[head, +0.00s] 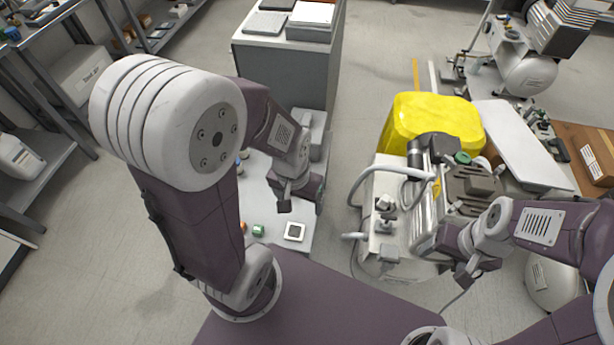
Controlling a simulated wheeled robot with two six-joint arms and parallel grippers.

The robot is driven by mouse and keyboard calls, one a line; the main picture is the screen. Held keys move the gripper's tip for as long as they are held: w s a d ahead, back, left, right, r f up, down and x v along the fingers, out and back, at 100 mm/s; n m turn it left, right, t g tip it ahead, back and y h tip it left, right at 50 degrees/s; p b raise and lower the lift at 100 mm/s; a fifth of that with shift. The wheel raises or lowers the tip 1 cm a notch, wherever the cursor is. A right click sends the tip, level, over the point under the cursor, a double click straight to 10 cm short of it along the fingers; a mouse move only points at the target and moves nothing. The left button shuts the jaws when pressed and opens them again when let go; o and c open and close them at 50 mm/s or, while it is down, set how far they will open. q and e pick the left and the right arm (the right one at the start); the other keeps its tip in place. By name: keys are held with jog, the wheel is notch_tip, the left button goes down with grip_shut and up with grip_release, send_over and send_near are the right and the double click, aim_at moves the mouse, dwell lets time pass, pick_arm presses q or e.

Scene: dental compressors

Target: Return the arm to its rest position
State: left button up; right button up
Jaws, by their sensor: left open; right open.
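My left arm comes in from the left with a large white joint. Its gripper (296,194) hangs above a light-coloured low surface (263,192) and looks empty, with its jaws open. My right arm comes in from the right edge. Its gripper (466,274) is open and looks empty, close in front of the compressor (386,218) in the picture. I cannot tell whether it touches the compressor. The compressor is a white tank unit with a dark motor, hoses and a yellow cover (437,118) behind it.
A grey cabinet (284,75) with papers and a keyboard-like item stands behind my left gripper. A small green part (258,230) and a white square device (294,232) lie on the low surface. Shelves line the left. Another compressor (529,70) stands at the back right. Floor is clear between.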

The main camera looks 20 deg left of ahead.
notch_tip(320, 180, up, 19)
jog(key=p, duration=1.8)
jog(key=shift+f, duration=0.2)
